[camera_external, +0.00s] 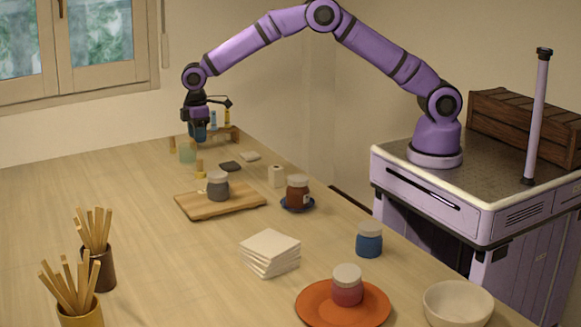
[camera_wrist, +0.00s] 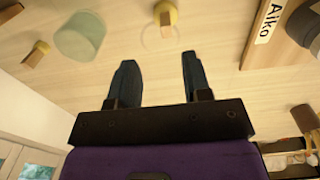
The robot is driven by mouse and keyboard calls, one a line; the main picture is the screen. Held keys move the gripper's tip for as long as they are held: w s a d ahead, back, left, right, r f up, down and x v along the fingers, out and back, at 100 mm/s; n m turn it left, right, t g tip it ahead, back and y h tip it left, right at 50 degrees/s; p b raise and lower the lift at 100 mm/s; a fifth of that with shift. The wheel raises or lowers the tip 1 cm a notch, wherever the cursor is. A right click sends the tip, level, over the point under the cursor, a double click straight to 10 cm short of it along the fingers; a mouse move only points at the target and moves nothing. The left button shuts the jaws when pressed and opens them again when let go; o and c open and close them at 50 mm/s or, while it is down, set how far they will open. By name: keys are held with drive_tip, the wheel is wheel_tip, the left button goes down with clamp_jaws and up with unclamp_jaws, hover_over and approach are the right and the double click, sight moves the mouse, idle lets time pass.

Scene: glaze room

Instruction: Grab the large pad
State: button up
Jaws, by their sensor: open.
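A rack (camera_external: 235,132) with upright tools stands by my gripper, with a green translucent jar (camera_external: 187,152) in front. A wooden board (camera_external: 240,203) carries a grey jar (camera_external: 218,186).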

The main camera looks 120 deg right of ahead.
sight(199, 159)
wheel_tip(199, 159, down, 5)
drive_tip(key=shift+r, duration=0.2)
drive_tip(key=shift+a+f, duration=0.2)
drive_tip(key=shift+f, duration=1.2)
drive_tip(key=shift+a+f, duration=0.15)
drive_tip(key=shift+f, duration=1.2)
drive_tip(key=c, duration=0.7)
